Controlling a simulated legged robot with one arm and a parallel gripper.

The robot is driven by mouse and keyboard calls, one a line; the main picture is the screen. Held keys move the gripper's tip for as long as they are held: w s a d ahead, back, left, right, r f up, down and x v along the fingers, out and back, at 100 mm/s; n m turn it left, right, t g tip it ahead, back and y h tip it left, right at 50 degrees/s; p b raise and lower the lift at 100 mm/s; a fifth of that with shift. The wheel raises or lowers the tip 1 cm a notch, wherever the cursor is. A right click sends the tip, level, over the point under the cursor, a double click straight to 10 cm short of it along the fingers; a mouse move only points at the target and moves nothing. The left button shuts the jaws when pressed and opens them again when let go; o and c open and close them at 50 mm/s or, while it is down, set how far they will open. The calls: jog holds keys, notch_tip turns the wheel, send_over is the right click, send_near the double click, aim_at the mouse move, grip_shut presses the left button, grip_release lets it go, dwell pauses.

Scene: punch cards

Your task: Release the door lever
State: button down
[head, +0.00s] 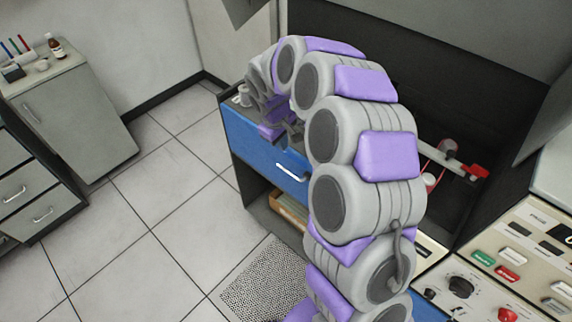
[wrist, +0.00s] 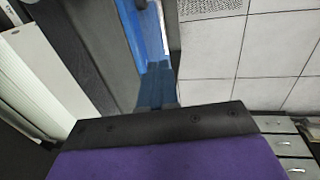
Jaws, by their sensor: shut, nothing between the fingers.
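My gripper (head: 278,130) is at the end of my curled grey and purple arm, just above the blue drawer front (head: 250,150). It is shut and empty; whether it touches the drawer I cannot tell. In the wrist view, the dark edge of my gripper (wrist: 165,125) fills the bottom, with a blue surface (wrist: 150,75) beyond it. The drawer has a pale bar handle (head: 292,173). I cannot clearly identify a door lever. A red-ended part (head: 476,171) sits in the dark recess behind my arm, which hides much of that area.
A control panel (head: 500,260) with buttons and a knob stands at the right. Tiled floor (head: 150,190) is clear between, with a speckled mat (head: 262,280) near the front.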

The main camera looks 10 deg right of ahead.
jog(key=shift+a, duration=0.15)
jog(key=b, duration=0.2)
send_near(287, 170)
jog(key=f, duration=0.3)
jog(key=d+f, duration=0.1)
jog(key=f, duration=0.1)
jog(key=shift+w+f, duration=0.3)
jog(key=shift+f, duration=0.05)
jog(key=shift+w+a+f, duration=0.1)
jog(key=shift+f, duration=0.5)
